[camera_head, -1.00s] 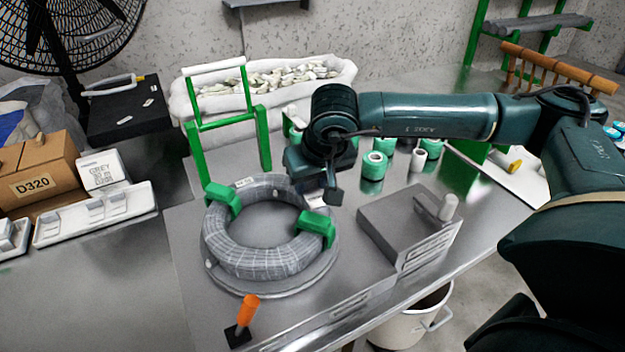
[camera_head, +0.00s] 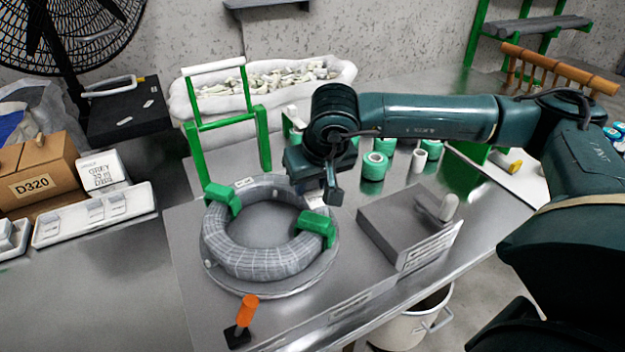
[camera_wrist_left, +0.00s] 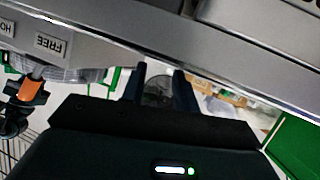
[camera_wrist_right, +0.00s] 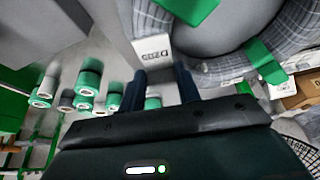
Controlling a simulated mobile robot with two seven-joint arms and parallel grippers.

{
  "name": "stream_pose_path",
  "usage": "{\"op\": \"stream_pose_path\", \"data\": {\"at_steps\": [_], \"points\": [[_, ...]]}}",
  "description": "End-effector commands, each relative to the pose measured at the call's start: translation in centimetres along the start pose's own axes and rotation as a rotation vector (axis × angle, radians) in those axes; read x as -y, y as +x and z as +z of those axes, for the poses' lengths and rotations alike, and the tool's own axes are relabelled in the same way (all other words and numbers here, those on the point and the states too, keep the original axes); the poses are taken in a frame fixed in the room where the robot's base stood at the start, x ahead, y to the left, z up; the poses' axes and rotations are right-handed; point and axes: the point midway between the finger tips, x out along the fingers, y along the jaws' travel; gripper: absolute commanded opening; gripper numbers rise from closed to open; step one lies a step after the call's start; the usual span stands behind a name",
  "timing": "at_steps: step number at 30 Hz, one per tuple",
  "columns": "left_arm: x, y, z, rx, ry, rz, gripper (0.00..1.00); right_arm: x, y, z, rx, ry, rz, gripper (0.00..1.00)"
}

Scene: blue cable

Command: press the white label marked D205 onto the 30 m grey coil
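The grey coil (camera_head: 262,258) lies on a round turntable, with green clamps (camera_head: 316,228) over its left and right sides. The white label marked D205 (camera_wrist_right: 152,47) is against the coil's edge in the right wrist view, its print upside down; I cannot tell how firmly it sticks. In the head view it is a small white patch (camera_head: 313,199) beside my right gripper (camera_head: 328,197). In the right wrist view the fingers (camera_wrist_right: 160,80) are apart, with their tips just short of the label. My left gripper (camera_wrist_left: 159,75) shows only in its wrist view, open and empty near the table's edge.
A grey block (camera_head: 392,222) stands right of the coil, and an orange-handled lever (camera_head: 246,311) in front. Green and white rolls (camera_head: 374,166) stand behind my right gripper. A green frame (camera_head: 228,122) rises behind the coil. The D320 carton (camera_head: 38,180) is at left.

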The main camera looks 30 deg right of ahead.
Motion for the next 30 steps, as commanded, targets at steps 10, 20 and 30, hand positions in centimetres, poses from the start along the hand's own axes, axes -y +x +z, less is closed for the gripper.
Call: {"op": "stream_pose_path", "data": {"at_steps": [10, 20, 30], "points": [[0.01, 0.07, 0.59, 0.015, -0.003, 0.0, 0.3, 0.04, 0.13, 0.13, 0.003, -0.001, 0.0, 0.4], [-0.01, 0.06, 0.66, 0.017, -0.003, 0.001, 0.3, 0.01, 0.07, 0.03, 0.0, 0.0, 0.0, 0.64], [-0.07, -0.08, 0.35, 0.017, -0.004, 0.001, 0.3, 0.0, -0.41, -0.18, -0.001, 0.0, 0.0, 0.64]]}}
